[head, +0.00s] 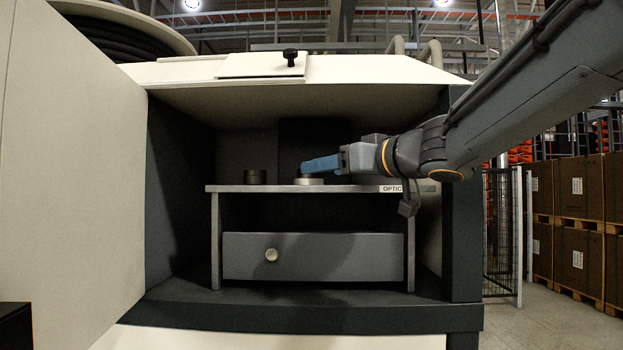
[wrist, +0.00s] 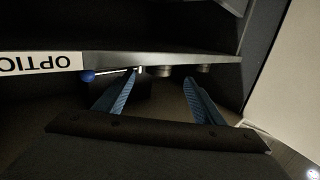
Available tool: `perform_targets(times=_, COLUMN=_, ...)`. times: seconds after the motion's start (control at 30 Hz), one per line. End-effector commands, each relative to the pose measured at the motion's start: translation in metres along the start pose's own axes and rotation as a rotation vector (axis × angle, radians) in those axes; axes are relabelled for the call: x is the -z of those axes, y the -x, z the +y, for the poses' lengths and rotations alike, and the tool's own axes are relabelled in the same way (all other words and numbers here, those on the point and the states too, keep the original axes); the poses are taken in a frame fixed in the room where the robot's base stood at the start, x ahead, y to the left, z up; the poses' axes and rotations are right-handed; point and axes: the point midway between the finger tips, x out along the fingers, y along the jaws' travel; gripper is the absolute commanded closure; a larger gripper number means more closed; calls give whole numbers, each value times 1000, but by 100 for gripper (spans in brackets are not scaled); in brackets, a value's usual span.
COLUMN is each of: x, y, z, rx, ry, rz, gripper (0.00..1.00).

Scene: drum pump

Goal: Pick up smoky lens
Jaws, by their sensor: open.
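On the shelf marked OPTIC (head: 228,188) stand a short dark cylinder (head: 256,176) and, to its right, a low silver-rimmed round piece (head: 309,182). I cannot tell from these views which is the smoky lens, as no glass face shows. My gripper (head: 312,167) reaches in from the right, its blue fingers just above the silver-rimmed piece. In the upside-down wrist view, the open fingers (wrist: 162,78) are spread, with a round grey piece (wrist: 160,71) between their tips. A smaller round piece (wrist: 204,68) sits beside the right finger. Nothing is held.
A blue ball on a thin rod (wrist: 88,76) lies near the shelf label. Below the shelf is a grey drawer (head: 315,257) with a round knob. Cabinet walls (head: 180,190) close in the sides, and a cream top (head: 380,70) overhangs the shelf.

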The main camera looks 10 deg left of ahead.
Motion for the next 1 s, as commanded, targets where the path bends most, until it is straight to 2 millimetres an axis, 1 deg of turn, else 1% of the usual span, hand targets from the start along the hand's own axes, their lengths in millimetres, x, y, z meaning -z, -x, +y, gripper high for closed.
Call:
perform_targets(times=0.3, x=1, y=-31, z=-7, rx=12, ry=0, rz=0, gripper=37)
perform_targets(times=0.37, x=1, y=-36, z=-7, rx=12, ry=0, rz=-1, gripper=37)
perform_targets(times=0.6, x=2, y=-68, z=-5, rx=12, ry=0, rz=-1, gripper=37)
perform_targets(times=0.7, x=2, y=-76, z=-4, rx=10, ry=0, rz=-1, gripper=37)
perform_targets(times=0.8, x=2, y=-80, z=-4, rx=8, ry=1, rz=0, gripper=37)
perform_targets(times=1.0, x=2, y=-79, z=-2, rx=6, ry=1, rz=0, gripper=37)
